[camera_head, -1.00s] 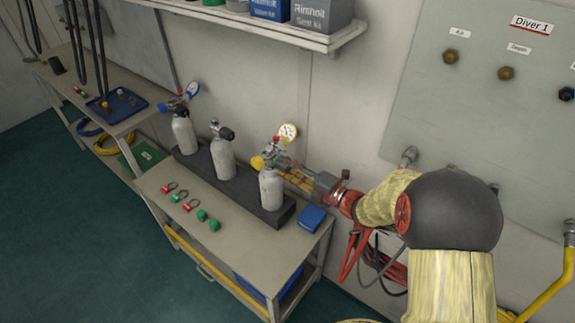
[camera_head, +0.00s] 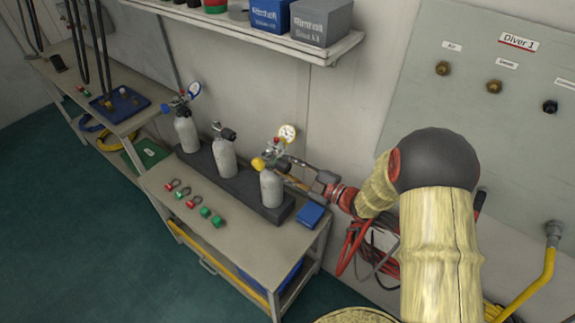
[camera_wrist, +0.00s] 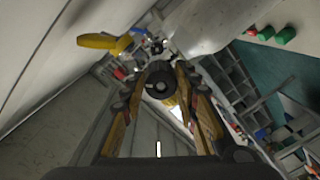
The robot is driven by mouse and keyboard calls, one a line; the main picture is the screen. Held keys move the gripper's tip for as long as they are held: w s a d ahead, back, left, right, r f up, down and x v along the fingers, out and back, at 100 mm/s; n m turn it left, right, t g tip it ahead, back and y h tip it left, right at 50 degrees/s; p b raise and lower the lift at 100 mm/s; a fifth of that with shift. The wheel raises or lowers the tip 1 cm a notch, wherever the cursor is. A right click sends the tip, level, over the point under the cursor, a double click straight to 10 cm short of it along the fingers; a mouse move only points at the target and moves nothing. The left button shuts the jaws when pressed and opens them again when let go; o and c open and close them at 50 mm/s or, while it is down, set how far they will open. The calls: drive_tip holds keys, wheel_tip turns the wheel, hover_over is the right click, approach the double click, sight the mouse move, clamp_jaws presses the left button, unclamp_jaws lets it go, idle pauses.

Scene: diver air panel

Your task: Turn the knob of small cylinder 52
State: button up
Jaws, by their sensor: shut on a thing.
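Three small white cylinders stand upright in a dark rack: a left one (camera_head: 187,135), a middle one (camera_head: 223,160) and a right one (camera_head: 271,189). No number on them is readable. My gripper (camera_head: 286,168) reaches in from the right at the valve of the right cylinder, which carries a white gauge (camera_head: 287,133) and a yellow knob (camera_head: 258,164). In the wrist view my gripper's fingers are shut on a round black knob (camera_wrist: 159,84). The yellow knob (camera_wrist: 106,42) and the white cylinder body (camera_wrist: 200,22) show beyond it.
The rack (camera_head: 237,186) stands on a bench (camera_head: 160,184) with red and green fittings (camera_head: 186,196) and a blue box (camera_head: 310,215) close by. A shelf (camera_head: 250,32) hangs above. A grey panel (camera_head: 490,130) is on the wall at right.

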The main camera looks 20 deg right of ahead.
drive_tip(key=shift+f+m, duration=0.1)
drive_tip(key=shift+m, duration=0.2)
drive_tip(key=o, duration=1.1)
drive_tip(key=shift+o, duration=0.3)
drive_tip(key=v, duration=1.2)
